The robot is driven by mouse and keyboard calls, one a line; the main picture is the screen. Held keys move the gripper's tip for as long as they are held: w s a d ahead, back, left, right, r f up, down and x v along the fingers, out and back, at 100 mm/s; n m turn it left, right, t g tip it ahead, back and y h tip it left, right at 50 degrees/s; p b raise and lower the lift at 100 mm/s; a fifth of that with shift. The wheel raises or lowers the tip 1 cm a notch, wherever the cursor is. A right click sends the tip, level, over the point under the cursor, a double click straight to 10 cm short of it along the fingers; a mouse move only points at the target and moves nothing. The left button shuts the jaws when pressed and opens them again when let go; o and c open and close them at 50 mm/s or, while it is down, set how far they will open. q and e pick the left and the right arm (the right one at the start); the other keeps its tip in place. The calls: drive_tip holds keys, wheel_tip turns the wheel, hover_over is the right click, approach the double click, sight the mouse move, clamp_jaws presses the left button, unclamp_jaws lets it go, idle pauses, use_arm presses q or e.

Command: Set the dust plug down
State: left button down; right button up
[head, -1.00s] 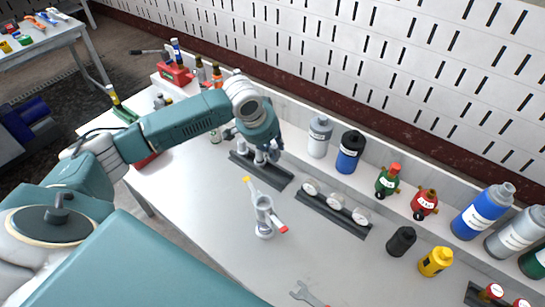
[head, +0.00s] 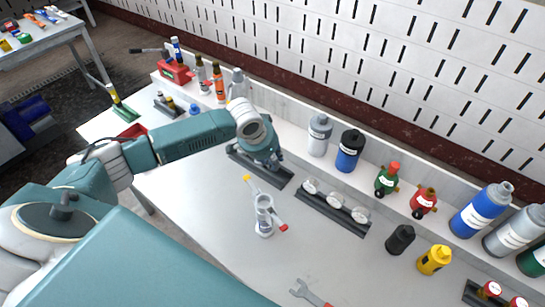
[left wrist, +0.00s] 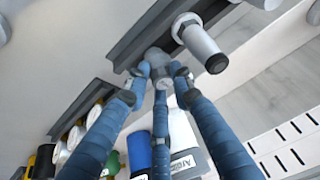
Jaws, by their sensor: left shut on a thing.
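My left gripper (head: 268,164) is low over the dark rack (head: 287,182) behind the grey fitting, and its hand hides part of the rack. In the left wrist view its blue fingers (left wrist: 160,75) are shut around a grey plug (left wrist: 156,56), which I take as the dust plug. The plug is at the edge of the dark rack (left wrist: 142,42); I cannot tell whether it touches or sits in it. Another grey cylindrical piece with a dark end (left wrist: 203,46) stands in the rack beside it. My right gripper is not in view.
A grey fitting with yellow and red ends (head: 264,217) stands on the white table. A second dark rack holds several round gauges (head: 334,201). Bottles (head: 350,150) line the back ledge. A wrench (head: 305,292) lies at the front.

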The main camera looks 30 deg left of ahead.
use_arm(q)
drive_tip(key=shift+f, duration=0.3)
drive_tip(key=c, duration=1.5)
unclamp_jaws()
drive_tip(key=shift+r, duration=0.15)
drive_tip(key=shift+r, duration=0.4)
drive_tip(key=b+v, duration=0.1)
drive_tip(key=v, duration=1.1)
drive_tip(key=shift+r, duration=0.15)
